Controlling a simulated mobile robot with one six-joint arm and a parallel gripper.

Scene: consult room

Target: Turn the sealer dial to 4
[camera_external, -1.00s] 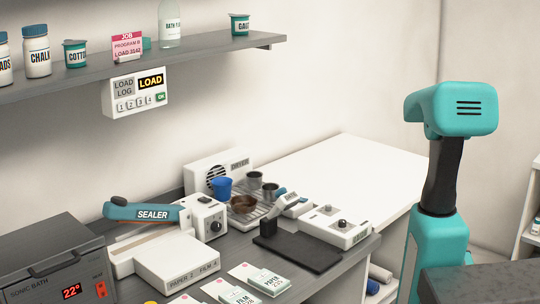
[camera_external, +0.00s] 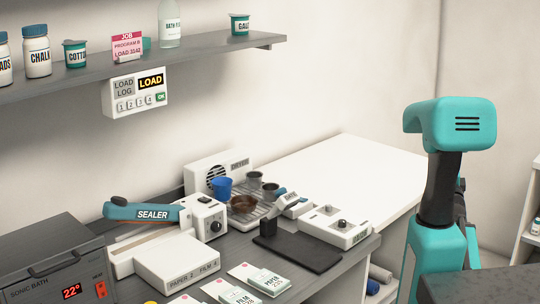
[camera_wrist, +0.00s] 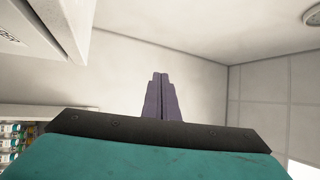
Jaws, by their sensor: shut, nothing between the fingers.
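The sealer (camera_external: 150,213) sits on the grey counter left of centre in the external view, with a teal lever arm and a white control box. Its dial (camera_external: 215,226) is a dark knob on the front of that box; its setting is too small to read. A white block in front of it is marked "PAPER 2 FILM 4" (camera_external: 178,262). In the wrist view my gripper (camera_wrist: 161,76) is shut and empty, pointing at bare wall and ceiling. In the external view my arm stands at the right, well away from the sealer, and the fingers are not clearly visible.
The sonic bath (camera_external: 55,262) stands left. Paper and film packs (camera_external: 262,278) lie in front. A shelf (camera_external: 200,53) hangs above.

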